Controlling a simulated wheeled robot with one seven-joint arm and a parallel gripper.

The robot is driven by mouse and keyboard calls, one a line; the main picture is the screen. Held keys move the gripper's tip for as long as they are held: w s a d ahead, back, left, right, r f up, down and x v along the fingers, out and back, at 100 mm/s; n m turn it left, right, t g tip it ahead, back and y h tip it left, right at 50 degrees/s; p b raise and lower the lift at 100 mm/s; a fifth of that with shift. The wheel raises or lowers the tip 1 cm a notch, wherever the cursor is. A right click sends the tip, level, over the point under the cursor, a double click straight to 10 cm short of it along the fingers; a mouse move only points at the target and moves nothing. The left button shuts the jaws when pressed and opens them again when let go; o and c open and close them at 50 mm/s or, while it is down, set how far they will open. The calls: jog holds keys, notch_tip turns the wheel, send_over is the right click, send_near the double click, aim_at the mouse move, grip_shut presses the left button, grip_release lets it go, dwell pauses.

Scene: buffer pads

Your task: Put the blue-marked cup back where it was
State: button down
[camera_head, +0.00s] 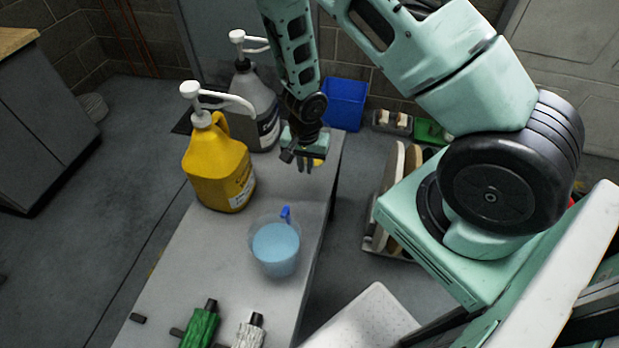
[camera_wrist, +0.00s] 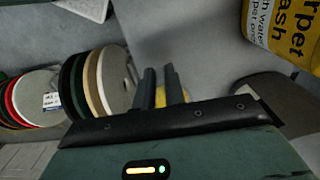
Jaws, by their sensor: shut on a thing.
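A clear cup (camera_head: 275,262) with a blue handle mark (camera_head: 286,213) and light blue liquid stands upright on the grey bench (camera_head: 215,268). My gripper (camera_head: 303,163) is over the far right part of the bench, beyond the cup and apart from it. Its fingers (camera_wrist: 161,88) are close together on a small yellow thing (camera_wrist: 160,98), mostly hidden by them. The cup is not seen in the wrist view.
A yellow pump jug (camera_head: 218,170) and a grey pump jug (camera_head: 255,100) stand at the bench's left. Green (camera_head: 200,328) and white (camera_head: 248,332) tools lie in front. Round pads (camera_head: 397,185) stand in a rack right of the bench. A blue bin (camera_head: 345,103) is behind.

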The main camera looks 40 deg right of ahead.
notch_tip(320, 180, down, 4)
jog(key=shift+b, duration=0.9)
jog(key=shift+f+b, duration=0.65)
jog(key=shift+f, duration=1.45)
jog(key=shift+f, duration=0.2)
jog(key=c, duration=1.5)
grip_release()
jog(key=shift+r, duration=0.15)
notch_tip(320, 180, up, 12)
jog(key=p, duration=0.7)
